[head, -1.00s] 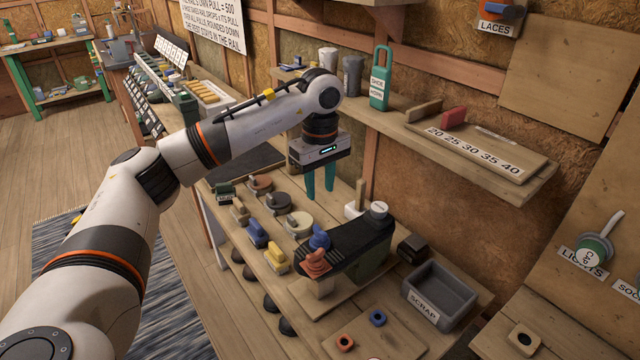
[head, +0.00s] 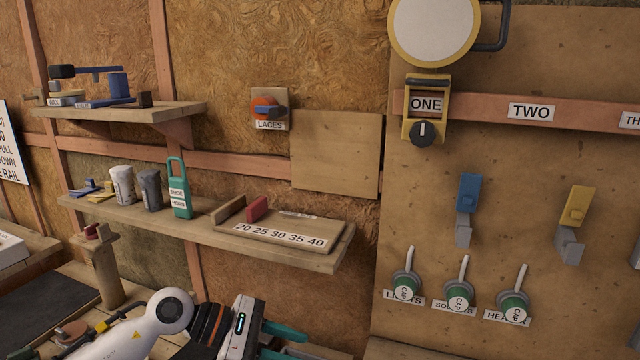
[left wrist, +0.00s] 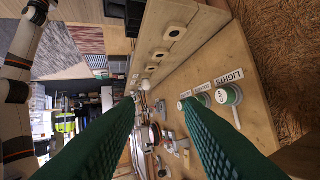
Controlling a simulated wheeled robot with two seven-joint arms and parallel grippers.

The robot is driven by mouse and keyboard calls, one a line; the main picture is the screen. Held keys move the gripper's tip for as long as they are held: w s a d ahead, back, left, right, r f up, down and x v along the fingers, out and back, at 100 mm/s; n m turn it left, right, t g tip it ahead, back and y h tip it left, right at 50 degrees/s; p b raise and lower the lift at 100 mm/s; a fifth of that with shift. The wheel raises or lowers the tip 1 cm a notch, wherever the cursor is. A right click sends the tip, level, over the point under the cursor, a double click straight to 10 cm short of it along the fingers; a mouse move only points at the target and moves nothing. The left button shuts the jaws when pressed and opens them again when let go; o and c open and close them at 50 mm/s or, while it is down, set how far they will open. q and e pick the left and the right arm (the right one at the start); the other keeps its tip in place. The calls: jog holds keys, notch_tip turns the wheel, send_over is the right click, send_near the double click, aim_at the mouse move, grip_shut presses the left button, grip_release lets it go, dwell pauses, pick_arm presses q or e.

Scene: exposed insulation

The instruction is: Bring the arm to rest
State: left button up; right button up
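My left arm comes in along the bottom of the head view. Its left gripper (head: 292,343) is at the lower edge, its teal fingers pointing right and partly cut off by the frame. In the left wrist view the two green fingers (left wrist: 160,104) stand apart with nothing between them, so it is open and empty. My right gripper is in neither view.
A board at right carries capped switches (head: 459,297) and a blue hook (head: 467,200). A higher shelf (head: 150,112) is at left.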

pick_arm(q)
notch_tip(320, 180, up, 8)
jog(key=d+f+n+t+h, duration=0.1)
jog(key=d+n+t+h, duration=0.2)
jog(key=n+t+h, duration=0.8)
jog(key=w+a+f+n+t+y, duration=0.1)
jog(key=a+f+n+t+y, duration=0.3)
jog(key=n+y, duration=0.7)
jog(key=a+f+n+t+y, duration=0.2)
jog(key=a+n+t+y, duration=0.35)
jog(key=n, duration=0.95)
jog(key=s+a+f+n+g+y, duration=0.4)
jog(key=a+f+n+g+y, duration=0.3)
jog(key=f, duration=0.3)
jog(key=s+a+f+n+g, duration=0.1)
jog(key=s+f+n+g, duration=0.45)
jog(key=s, duration=0.45)
jog(key=s+a+f+n+g, duration=0.1)
jog(key=s+f+n+g, duration=0.5)
jog(key=s, duration=0.5)
notch_tip(320, 180, down, 29)
jog(key=s+m, duration=0.3)
jog(key=s+a+f+g, duration=0.2)
jog(key=s+f, duration=1.2)
jog(key=s, duration=0.1)
jog(key=shift+s+a+f, duration=0.15)
jog(key=shift+a+f, duration=0.2)
